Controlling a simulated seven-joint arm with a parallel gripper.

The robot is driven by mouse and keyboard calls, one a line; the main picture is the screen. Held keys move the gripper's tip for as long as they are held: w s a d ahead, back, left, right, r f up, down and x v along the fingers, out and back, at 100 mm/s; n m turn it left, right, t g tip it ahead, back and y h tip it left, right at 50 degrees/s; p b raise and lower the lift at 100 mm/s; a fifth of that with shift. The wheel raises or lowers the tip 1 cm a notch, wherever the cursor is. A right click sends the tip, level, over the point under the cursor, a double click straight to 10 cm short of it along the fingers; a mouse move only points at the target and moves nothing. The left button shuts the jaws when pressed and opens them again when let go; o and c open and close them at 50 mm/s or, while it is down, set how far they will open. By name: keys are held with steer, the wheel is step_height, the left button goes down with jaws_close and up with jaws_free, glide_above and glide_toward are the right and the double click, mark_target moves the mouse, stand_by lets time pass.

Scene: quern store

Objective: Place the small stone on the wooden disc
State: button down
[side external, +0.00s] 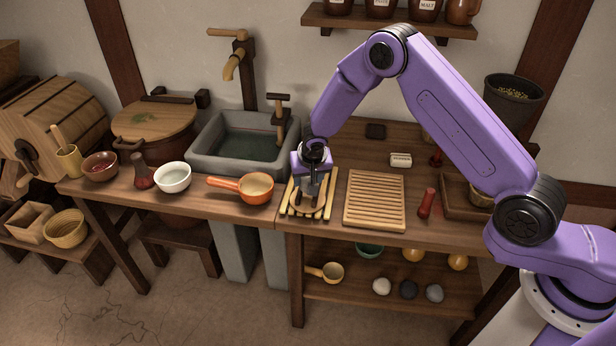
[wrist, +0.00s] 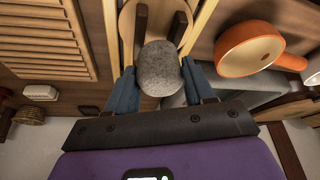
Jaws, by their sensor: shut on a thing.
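My gripper (side external: 311,192) points down over a slatted wooden rack (side external: 291,206) at the left end of the right-hand bench. In the wrist view my gripper (wrist: 160,28) is shut on a small grey speckled stone (wrist: 159,68), held between its two fingers. A pale round wooden disc (wrist: 127,28) shows behind the fingers and stone. In the side view the disc (side external: 321,212) lies on the rack, partly covered by the gripper. The stone is hard to make out there. I cannot tell whether the stone touches the disc.
An orange pan (side external: 256,188) stands close left of the rack, and a ribbed wooden board (side external: 375,200) lies close right. Behind are a stone sink (side external: 205,150) and its tap. A red shaker (side external: 427,203) stands right of the board. More stones (side external: 408,289) lie on the lower shelf.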

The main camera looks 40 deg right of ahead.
steer(key=shift+f, duration=0.6)
steer(key=shift+c, duration=2.1)
jaws_free()
steer(key=shift+r, duration=0.15)
steer(key=shift+r, duration=0.3)
steer(key=v, duration=1.2)
steer(key=shift+r, duration=0.2)
